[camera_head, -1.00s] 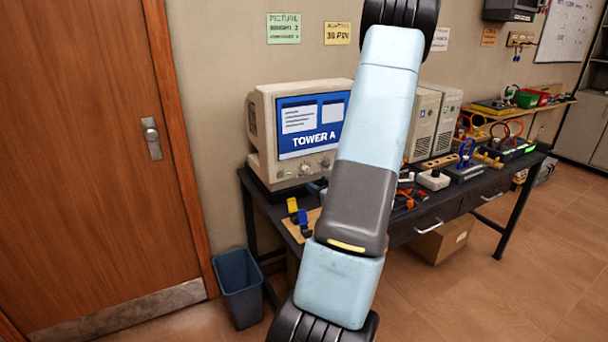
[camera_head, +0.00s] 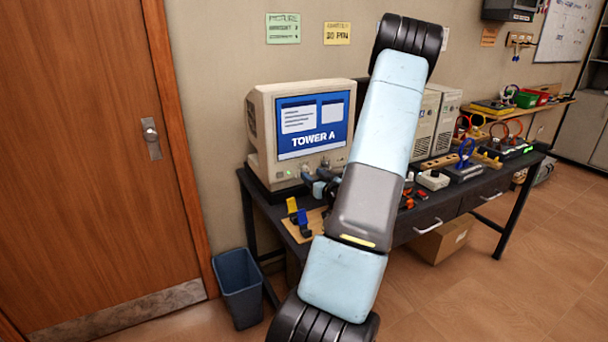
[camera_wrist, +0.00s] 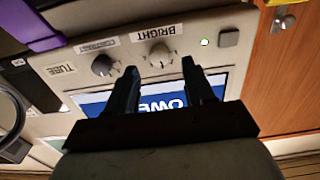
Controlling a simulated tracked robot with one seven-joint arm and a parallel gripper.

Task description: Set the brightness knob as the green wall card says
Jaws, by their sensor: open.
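The green wall card (camera_head: 283,28) hangs above the monitor (camera_head: 265,140); its heading reads PICTURE, with BRIGHT and CONTRAST lines, but the numbers are too small to read surely. In the wrist view, which is upside down, the brightness knob (camera_wrist: 160,54) is grey and round beside its BRIGHT label (camera_wrist: 153,32). The contrast knob (camera_wrist: 103,66) is to its left. My gripper (camera_wrist: 160,64) is open, one finger on each side of the brightness knob; contact cannot be told.
A yellow card (camera_head: 337,33) hangs beside the green one. A board with yellow and blue clips (camera_head: 297,215) lies below the monitor. Beige towers (camera_head: 440,120) stand right.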

